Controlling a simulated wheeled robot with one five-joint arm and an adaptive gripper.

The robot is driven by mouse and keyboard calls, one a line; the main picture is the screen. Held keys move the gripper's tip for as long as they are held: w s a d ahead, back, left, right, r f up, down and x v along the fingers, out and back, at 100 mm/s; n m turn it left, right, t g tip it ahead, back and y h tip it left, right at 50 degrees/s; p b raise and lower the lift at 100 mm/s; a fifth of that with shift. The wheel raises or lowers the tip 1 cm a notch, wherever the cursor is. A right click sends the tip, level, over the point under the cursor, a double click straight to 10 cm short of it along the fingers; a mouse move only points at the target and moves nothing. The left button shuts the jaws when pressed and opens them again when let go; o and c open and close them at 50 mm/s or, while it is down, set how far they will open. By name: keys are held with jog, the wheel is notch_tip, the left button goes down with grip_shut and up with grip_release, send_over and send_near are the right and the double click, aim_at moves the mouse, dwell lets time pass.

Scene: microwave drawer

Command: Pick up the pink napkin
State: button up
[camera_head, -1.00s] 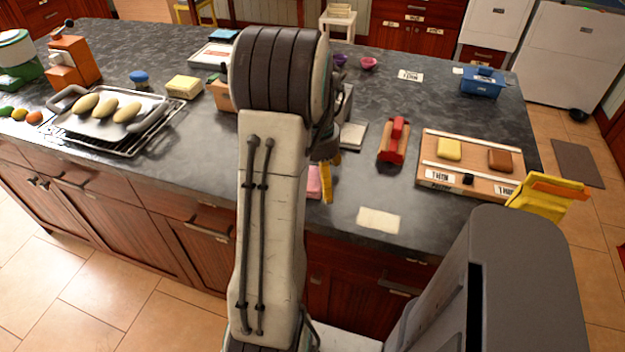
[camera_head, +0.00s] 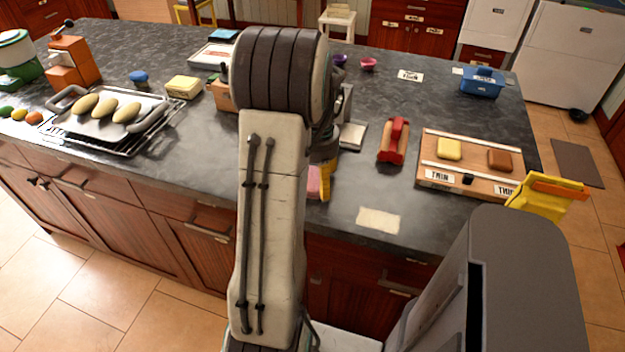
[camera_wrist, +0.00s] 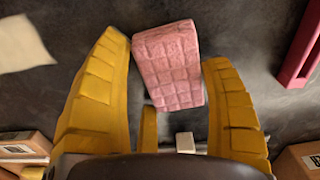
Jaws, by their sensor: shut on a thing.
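The pink napkin (camera_wrist: 170,65) is a thick, quilted-looking pink block. In the wrist view it lies between the two yellow fingers of my gripper (camera_wrist: 167,50), slightly tilted, with its upper end beyond the fingertips. My gripper is shut on it. In the head view, a small part of the pink napkin (camera_head: 313,182) shows beside my arm, near the counter's front edge, with a yellow finger right against it. My arm hides the rest. I cannot tell whether the napkin is clear of the counter.
A pale cloth (camera_head: 378,220) lies right of my gripper on the dark counter (camera_head: 355,185). A red tool (camera_head: 393,141) and a wooden board (camera_head: 470,180) with yellow and brown blocks are farther right. A tray of potatoes (camera_head: 150,118) is left.

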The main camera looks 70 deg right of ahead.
jog(key=shift+r, duration=0.1)
jog(key=shift+r, duration=0.5)
notch_tip(320, 180, up, 3)
jog(key=shift+s+r, duration=0.15)
jog(key=s+a+r, duration=0.3)
jog(key=s+r, duration=0.3)
jog(key=s, duration=0.5)
jog(key=shift+r, duration=0.25)
jog(key=o, duration=0.5)
jog(key=c, duration=0.4)
jog(key=shift+w+r, duration=0.1)
